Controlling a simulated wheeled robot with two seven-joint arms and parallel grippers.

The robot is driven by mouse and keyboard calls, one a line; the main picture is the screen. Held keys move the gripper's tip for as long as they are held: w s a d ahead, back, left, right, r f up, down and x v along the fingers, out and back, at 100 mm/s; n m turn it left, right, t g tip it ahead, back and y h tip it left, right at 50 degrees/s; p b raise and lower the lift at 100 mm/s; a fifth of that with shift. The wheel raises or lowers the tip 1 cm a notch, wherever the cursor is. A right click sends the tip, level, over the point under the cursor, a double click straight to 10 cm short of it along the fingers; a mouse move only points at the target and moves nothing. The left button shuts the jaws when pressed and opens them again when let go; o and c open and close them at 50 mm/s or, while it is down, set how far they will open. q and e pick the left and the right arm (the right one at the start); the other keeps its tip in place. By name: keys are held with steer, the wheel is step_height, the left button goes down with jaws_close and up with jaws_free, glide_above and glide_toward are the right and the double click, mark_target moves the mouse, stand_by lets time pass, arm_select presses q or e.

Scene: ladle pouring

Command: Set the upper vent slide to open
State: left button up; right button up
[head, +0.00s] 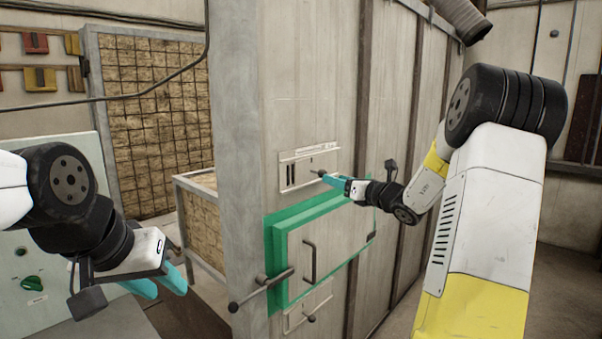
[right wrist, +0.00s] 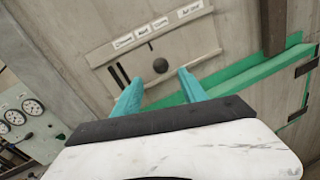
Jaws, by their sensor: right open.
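The upper vent slide (head: 309,169) is a pale plate on the tall grey cabinet, above the green-framed door. Its round dark knob (right wrist: 160,65) sticks out below a row of small labels (right wrist: 160,22); their wording is too small to read surely. Dark vent slots (right wrist: 118,75) show at the plate's left. My right gripper (right wrist: 158,78) is open, its teal fingers pointing at the plate. The knob appears just beyond and between the fingertips; contact cannot be told. My left gripper (head: 160,284) is open and empty at the lower left, away from the cabinet.
The green-framed door (head: 325,246) with its bar handle (head: 309,262) lies directly below the slide. A lever with a ball end (head: 262,290) sticks out at lower left. A lower vent plate (head: 307,306) is under the door. Gauges (right wrist: 32,107) stand to the left.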

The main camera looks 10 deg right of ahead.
mark_target(323, 171)
steer(key=x, duration=0.7)
steer(key=shift+w, duration=0.45)
steer(key=shift+c, duration=0.2)
jaws_close()
stand_by(0.8)
